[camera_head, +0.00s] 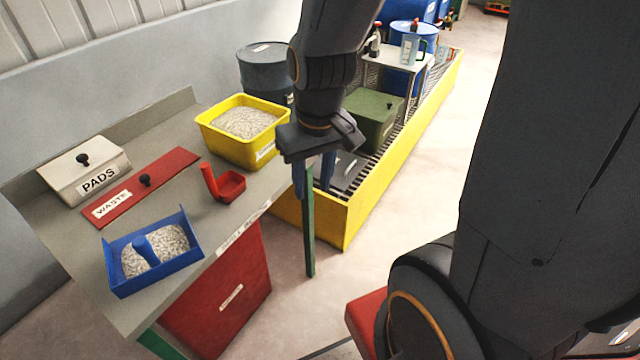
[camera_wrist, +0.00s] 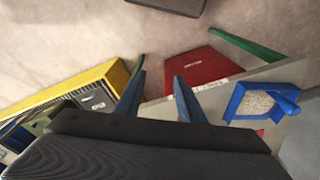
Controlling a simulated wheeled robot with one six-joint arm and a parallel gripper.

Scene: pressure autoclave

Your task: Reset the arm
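My gripper (camera_head: 314,177) hangs in the air beside the front right edge of the grey bench (camera_head: 75,233), near the yellow-sided spill pallet (camera_head: 328,222). Its two blue fingers point down and stand apart with nothing between them. In the wrist view, the fingers of my gripper (camera_wrist: 154,98) are also spread, with the floor and bench edge beyond them. My arm reaches down from the top of the head view.
Drums and a green box (camera_head: 372,122) stand behind.

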